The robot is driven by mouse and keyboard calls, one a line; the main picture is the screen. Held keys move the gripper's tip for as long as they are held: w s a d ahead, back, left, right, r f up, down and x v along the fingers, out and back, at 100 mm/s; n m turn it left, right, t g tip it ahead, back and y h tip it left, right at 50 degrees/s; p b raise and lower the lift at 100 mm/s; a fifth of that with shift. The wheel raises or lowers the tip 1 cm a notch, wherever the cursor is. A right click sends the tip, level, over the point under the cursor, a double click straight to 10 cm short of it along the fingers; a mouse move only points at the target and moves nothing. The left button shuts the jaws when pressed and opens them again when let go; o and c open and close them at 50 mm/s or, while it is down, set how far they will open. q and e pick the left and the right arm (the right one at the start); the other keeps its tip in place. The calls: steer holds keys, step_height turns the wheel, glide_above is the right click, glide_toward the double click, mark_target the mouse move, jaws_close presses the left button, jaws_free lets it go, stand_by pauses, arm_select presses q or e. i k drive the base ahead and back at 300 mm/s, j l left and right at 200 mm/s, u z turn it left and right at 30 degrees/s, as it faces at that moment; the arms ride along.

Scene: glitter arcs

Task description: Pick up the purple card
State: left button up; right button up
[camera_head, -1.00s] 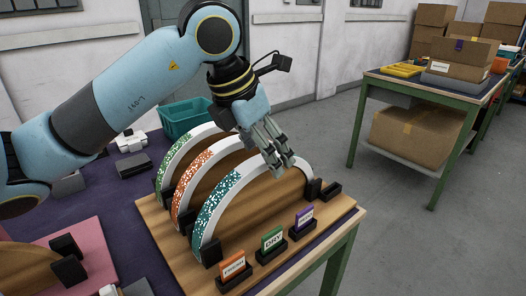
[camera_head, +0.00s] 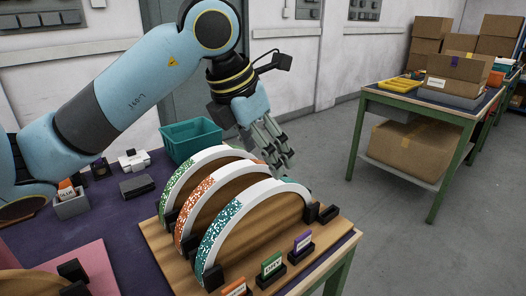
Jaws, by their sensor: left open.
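The purple card (camera_head: 302,241) stands upright in a small black holder at the right end of a row on the wooden board's front edge. A green card (camera_head: 272,263) and an orange card (camera_head: 234,288) stand to its left in similar holders. My left gripper (camera_head: 282,162) is open and empty, pointing down behind the front arc, above and beyond the purple card and well apart from it. The front arc hides part of its fingertips. My right gripper is not in view.
Three upright arcs with green, orange and teal glitter (camera_head: 222,232) stand on the wooden board (camera_head: 180,262) behind the cards. A teal bin (camera_head: 191,139) sits behind them. Another table with boxes (camera_head: 455,72) stands at the right, across open floor.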

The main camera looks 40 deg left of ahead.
mark_target(302, 242)
steer(key=k+l, duration=0.75)
steer(key=l, duration=0.2)
